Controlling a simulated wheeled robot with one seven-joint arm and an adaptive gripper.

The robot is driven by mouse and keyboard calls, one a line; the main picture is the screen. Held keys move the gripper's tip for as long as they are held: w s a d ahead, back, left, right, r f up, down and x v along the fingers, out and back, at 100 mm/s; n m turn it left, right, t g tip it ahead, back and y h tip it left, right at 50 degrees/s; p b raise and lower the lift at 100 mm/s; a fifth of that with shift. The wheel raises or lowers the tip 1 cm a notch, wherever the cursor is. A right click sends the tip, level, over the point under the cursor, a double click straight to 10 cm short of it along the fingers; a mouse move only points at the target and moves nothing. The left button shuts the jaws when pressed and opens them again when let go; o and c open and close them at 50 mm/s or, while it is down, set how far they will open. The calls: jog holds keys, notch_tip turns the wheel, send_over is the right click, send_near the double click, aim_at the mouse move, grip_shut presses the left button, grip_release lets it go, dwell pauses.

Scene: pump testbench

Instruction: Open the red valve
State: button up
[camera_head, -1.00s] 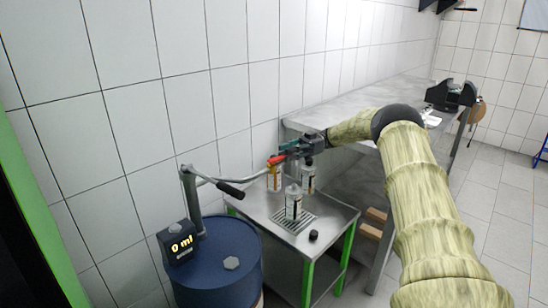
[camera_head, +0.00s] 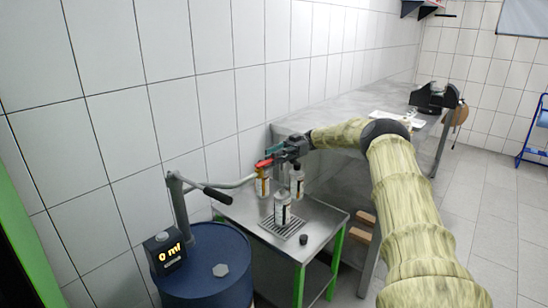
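The red valve (camera_head: 263,163) sits at the end of the pale pump spout, above the small metal table. My gripper (camera_head: 273,153) is right at the valve, its fingers reaching toward the valve's red part from the right. The view is too small to tell whether the fingers touch or grip it. The spout runs from the hand pump (camera_head: 183,205) on the blue drum (camera_head: 206,265). A bottle with an orange-yellow label (camera_head: 262,187) stands below the valve. The display (camera_head: 168,253) reads 0 ml.
The small metal table (camera_head: 322,218) has green legs and holds another bottle (camera_head: 297,182), a clear bottle (camera_head: 282,208) on a drain grate and a dark cap (camera_head: 304,239). A larger grey bench (camera_head: 350,112) stands behind my arm. The tiled wall is close on the left.

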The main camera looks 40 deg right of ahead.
jog(key=o, duration=0.3)
jog(key=shift+o, duration=0.2)
notch_tip(320, 180, up, 10)
jog(key=shift+f, duration=0.1)
dwell(0.4)
jog(key=shift+d, duration=0.1)
jog(key=shift+c, duration=0.5)
